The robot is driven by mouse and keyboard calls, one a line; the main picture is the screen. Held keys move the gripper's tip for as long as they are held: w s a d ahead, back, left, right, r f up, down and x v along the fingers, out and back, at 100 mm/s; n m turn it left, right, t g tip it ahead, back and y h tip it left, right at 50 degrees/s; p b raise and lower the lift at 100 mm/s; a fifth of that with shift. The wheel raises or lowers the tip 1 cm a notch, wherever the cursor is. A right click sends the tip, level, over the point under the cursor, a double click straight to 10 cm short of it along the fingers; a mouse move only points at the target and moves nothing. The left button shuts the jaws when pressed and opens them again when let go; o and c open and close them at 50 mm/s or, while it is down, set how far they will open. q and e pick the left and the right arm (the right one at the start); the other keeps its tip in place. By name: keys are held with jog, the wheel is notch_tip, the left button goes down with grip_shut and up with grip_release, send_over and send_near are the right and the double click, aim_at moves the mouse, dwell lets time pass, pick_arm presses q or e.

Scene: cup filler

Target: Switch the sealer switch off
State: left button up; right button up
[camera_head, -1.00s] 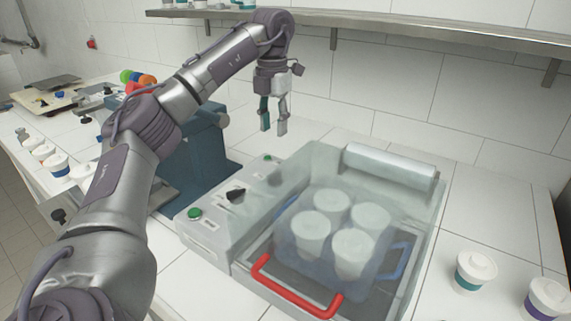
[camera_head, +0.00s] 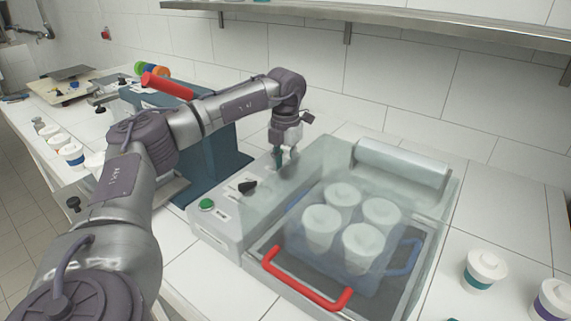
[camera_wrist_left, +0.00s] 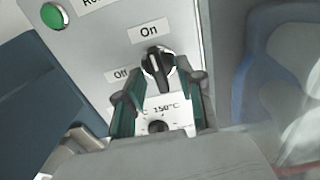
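The sealer switch (camera_wrist_left: 158,68) is a black rotary knob with a pale line. In the left wrist view its grip runs nearly upright, toward the "On" label (camera_wrist_left: 149,31); the "Off" label (camera_wrist_left: 122,75) is to its left. In the head view the knob (camera_head: 247,186) sits on the sealer's grey control panel (camera_head: 226,234). My left gripper (camera_head: 285,163) points down over the panel, beyond the knob. In the wrist view its green-sided fingers (camera_wrist_left: 159,88) are apart, one on each side below the knob, with nothing held. Contact with the knob cannot be told. My right gripper is not shown.
A 150°C dial (camera_wrist_left: 158,126) lies between the fingers in the wrist view. A green button (camera_head: 206,204) is on the panel. The clear sealer cover (camera_head: 435,205) with a red handle (camera_head: 303,281) encloses several lidded cups. A metal shelf (camera_head: 400,18) runs above.

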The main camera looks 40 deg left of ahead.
pick_arm(q)
grip_shut()
jog(key=shift+r+n, duration=0.1)
jog(key=shift+n, duration=0.2)
jog(key=n+p, duration=0.2)
jog(key=shift+d+r+n, duration=0.1)
jog(key=shift+n, duration=0.2)
jog(key=n+p, duration=0.3)
jog(key=n, duration=0.2)
jog(key=shift+w, duration=0.1)
jog(key=n+p, duration=0.2)
jog(key=n, duration=0.3)
jog(key=shift+w+d, duration=0.1)
jog(key=n+p, duration=0.2)
jog(key=n, duration=0.2)
jog(key=shift+w+n, duration=0.1)
jog(key=shift+n, duration=0.3)
